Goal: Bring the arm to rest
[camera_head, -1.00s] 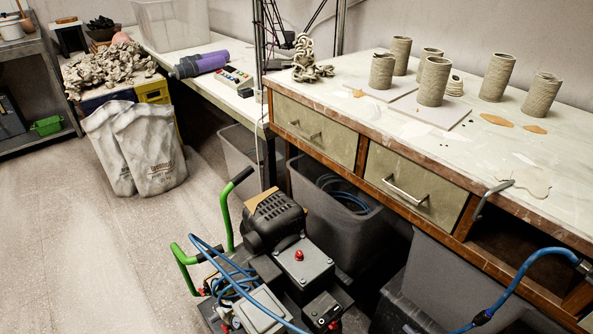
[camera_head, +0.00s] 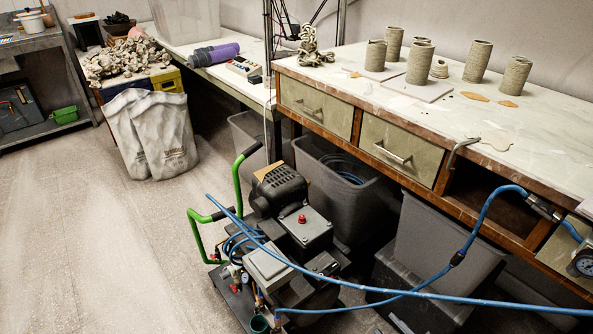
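I cannot make out either of my grippers or arms in the head view. No fingers, wrist or arm link shows against the workbench (camera_head: 540,125), the floor or the machine below. Whether the grippers hold anything is hidden from me.
Several grey clay cylinders (camera_head: 420,62) stand on the bench. A compressor (camera_head: 285,235) with green handles stands on the floor, with blue hoses (camera_head: 400,292) running right. Grey bins (camera_head: 345,195) sit under the bench. Sacks (camera_head: 150,135) lean at left. Floor at lower left is free.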

